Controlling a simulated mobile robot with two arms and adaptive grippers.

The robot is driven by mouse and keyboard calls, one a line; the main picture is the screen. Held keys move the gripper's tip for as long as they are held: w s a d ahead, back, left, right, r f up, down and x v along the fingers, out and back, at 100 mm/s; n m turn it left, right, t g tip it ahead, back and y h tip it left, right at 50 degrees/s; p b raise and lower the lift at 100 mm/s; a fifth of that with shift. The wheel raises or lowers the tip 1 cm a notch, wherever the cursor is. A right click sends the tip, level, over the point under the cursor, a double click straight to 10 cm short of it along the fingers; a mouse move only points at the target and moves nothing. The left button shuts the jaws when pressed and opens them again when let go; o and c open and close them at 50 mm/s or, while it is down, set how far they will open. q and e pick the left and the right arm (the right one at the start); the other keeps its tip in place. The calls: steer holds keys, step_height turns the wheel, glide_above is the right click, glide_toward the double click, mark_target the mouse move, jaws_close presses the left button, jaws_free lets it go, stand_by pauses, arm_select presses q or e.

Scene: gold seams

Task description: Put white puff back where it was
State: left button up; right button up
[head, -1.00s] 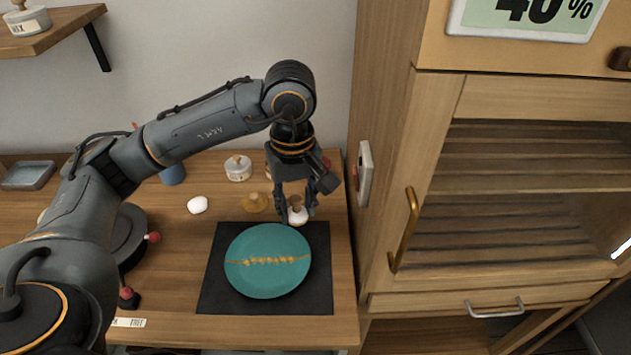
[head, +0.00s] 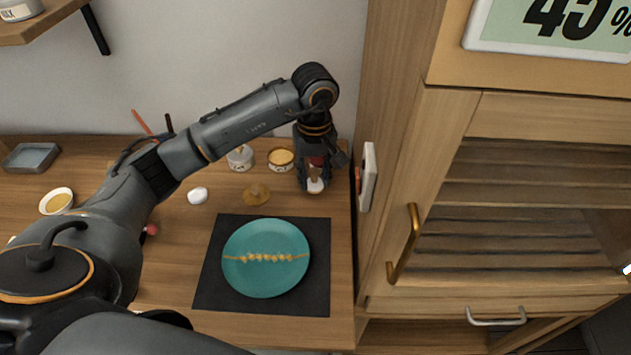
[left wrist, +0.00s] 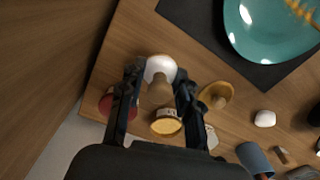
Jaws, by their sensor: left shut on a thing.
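The white puff (head: 315,186) has a white pad and a wooden handle. My left gripper (head: 314,181) is shut on it, pointing down at the right rear of the wooden bench, behind the black mat. In the left wrist view, the puff (left wrist: 160,67) sits between the two fingers of the left gripper (left wrist: 159,80). I cannot tell whether the pad touches the bench. A tan puff (head: 256,195) stands to its left. A red item (left wrist: 106,104) is close beside one finger, partly hidden. My right gripper is not in view.
A teal plate (head: 240,280) with a gold seam lies on the black mat (head: 212,290). A jar of gold powder (head: 281,158), a white jar (head: 240,158) and a white lump (head: 198,195) stand nearby. The wooden cabinet (head: 392,170) with a wall-mounted panel (head: 368,178) bounds the right side.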

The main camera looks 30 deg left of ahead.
mark_target(316, 184)
arm_select(q)
steer(key=shift+w+a+f, duration=0.15)
steer(key=shift+w+f, duration=0.25)
steer(key=shift+f, duration=0.15)
step_height(316, 184, down, 2)
steer(key=shift+f+p, duration=0.15)
steer(key=shift+p, duration=0.65)
steer(key=shift+w+f, duration=0.1)
steer(key=shift+f, duration=0.5)
steer(key=o, duration=1)
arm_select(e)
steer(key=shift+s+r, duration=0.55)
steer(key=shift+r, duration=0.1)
